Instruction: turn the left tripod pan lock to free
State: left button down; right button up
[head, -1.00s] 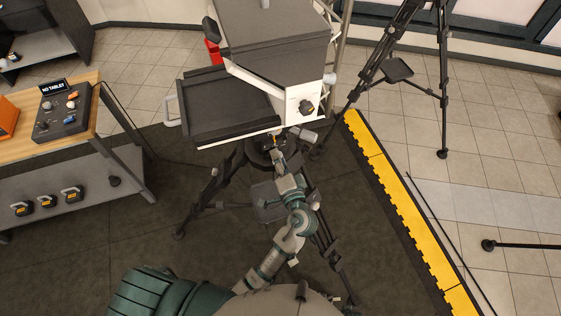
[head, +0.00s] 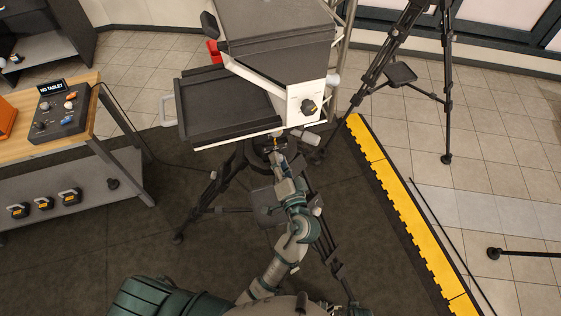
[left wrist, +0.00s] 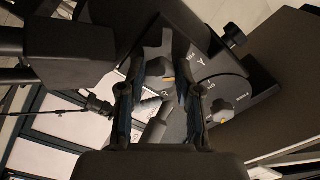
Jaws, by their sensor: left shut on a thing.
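The left tripod (head: 214,188) stands on the dark mat under a large grey-and-white prompter hood (head: 275,58). My left gripper (head: 275,152) reaches up to the tripod's head, just below the hood; its fingertips are small and partly hidden there. My right gripper is not in view.
A round dark knob (left wrist: 222,110) sits right of the fingers in the left wrist view. A wooden bench (head: 88,88) with a control box (head: 60,115) stands at the left. A yellow edge strip (head: 400,205) and a second tripod (head: 445,90) are at the right.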

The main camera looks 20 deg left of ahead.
pick_arm(q)
jog(key=c, duration=1)
grip_release()
jog(key=shift+a+f, duration=0.1)
jog(key=shift+f, duration=0.25)
jog(key=shift+o, duration=1.1)
jog(key=shift+a, duration=0.1)
jog(key=shift+d+r, duration=0.15)
jog(key=shift+d, duration=0.05)
jog(key=v, duration=0.8)
jog(key=shift+d, duration=0.2)
